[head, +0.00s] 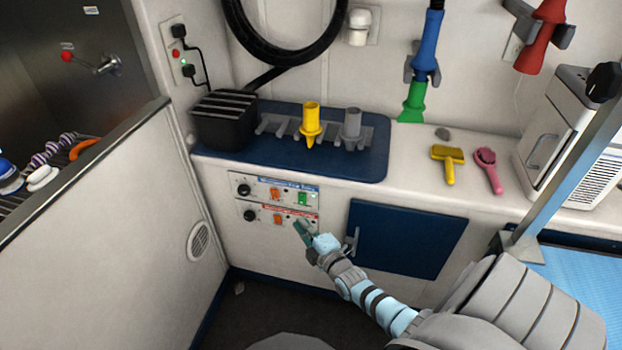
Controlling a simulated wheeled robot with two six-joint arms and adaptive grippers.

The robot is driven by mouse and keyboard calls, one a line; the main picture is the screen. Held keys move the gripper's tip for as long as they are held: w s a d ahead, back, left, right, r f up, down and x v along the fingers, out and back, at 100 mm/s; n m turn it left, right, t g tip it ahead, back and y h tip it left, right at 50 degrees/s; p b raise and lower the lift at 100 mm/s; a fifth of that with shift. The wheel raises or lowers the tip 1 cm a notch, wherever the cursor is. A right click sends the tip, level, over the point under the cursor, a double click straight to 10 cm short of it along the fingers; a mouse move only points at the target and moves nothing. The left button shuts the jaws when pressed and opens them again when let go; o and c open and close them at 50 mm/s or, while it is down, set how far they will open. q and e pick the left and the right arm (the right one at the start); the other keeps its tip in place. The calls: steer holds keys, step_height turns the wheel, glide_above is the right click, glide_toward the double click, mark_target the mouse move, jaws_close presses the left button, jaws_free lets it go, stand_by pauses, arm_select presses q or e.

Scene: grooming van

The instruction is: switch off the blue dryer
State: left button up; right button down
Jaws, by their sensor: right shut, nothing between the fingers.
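A blue dryer nozzle (427,48) with a green tip (412,103) hangs on the back wall. Below the counter is an upper control panel (257,196) with a blue label, a black knob (243,190), an orange switch (275,194) and a green switch (303,198). Under it is a lower panel (264,211) with a red label, a knob (249,215) and an orange switch (278,218). My right gripper (300,229) is shut and empty, in front of the lower panel's right end, which it partly hides. I cannot tell whether it touches. My left gripper is out of view.
A red nozzle (541,35) hangs at upper right. Yellow (310,120) and grey (352,126) nozzles stand on the blue mat (260,149). A yellow brush (447,155) and a pink brush (487,165) lie on the counter. A blue cabinet door (408,238) is right of the panels.

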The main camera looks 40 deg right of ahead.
mark_target(302, 199)
arm_select(q)
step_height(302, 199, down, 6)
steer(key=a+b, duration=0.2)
steer(key=b, duration=0.3)
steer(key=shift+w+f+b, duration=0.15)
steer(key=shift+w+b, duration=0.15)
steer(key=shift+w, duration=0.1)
arm_select(e)
steer(key=w+d+f, duration=0.1)
steer(key=w+d, duration=0.3)
steer(key=w, duration=0.2)
steer(key=shift+w, duration=0.2)
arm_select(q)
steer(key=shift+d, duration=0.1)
arm_select(e)
steer(key=shift+f, duration=0.1)
